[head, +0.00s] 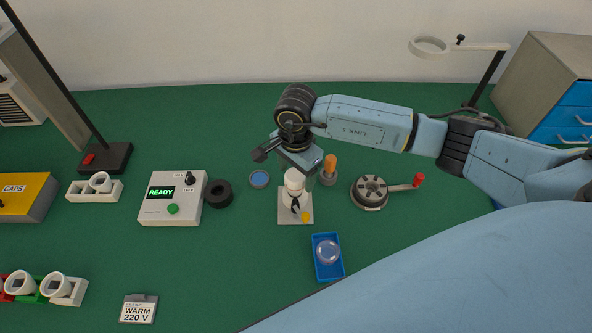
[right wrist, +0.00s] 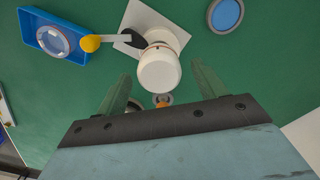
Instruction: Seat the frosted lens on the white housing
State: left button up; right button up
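The white housing (head: 294,184) stands upright on a white square plate (head: 283,218), beside a clamp with a yellow knob (head: 305,216). In the right wrist view the rounded white housing (right wrist: 158,72) shows a copper-coloured band near the plate. A round, translucent disc that looks like the frosted lens (head: 327,253) lies in a blue tray (head: 322,276); it also shows in the right wrist view (right wrist: 53,41). My right gripper (head: 291,160) is open and empty above the housing, its two fingers apart on either side of it in the wrist view; contact is not visible. My left gripper is out of view.
An orange-handled tool (head: 330,165) in a holder stands close right of the housing. A crank wheel (head: 369,192) is further right. A round blue-topped pad (head: 259,179), a black ring (head: 219,193) and the READY box (head: 172,205) stand left.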

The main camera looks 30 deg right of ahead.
aim_at(296, 174)
notch_tip(296, 174, up, 13)
jog(key=shift+r, duration=0.2)
dwell(0.6)
